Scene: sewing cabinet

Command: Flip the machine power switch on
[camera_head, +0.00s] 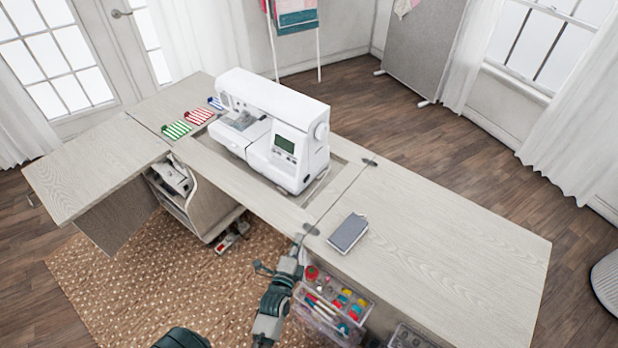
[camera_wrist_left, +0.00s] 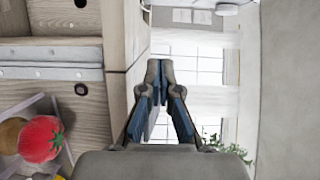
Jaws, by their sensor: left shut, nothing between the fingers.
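The white sewing machine (camera_head: 306,118) stands upright in the cut-out of the cabinet top, with a small green screen (camera_head: 284,144) on its front and a round handwheel at its right end. I cannot make out the power switch; the machine's lower right side is too small to read. My left gripper (camera_head: 299,239) is at the cabinet's front edge, below and in front of the machine's right end and apart from it. In the left wrist view its fingers (camera_wrist_left: 159,68) are together and empty, beside the wooden cabinet side. My right gripper is not in view.
A grey phone-like slab (camera_head: 348,232) lies on the cabinet top (camera_head: 440,240) right of my left gripper. Clear bins of sewing supplies (camera_head: 330,312) hang below the front edge. A red tomato pincushion (camera_wrist_left: 40,138) shows close by. The right leaf is otherwise clear.

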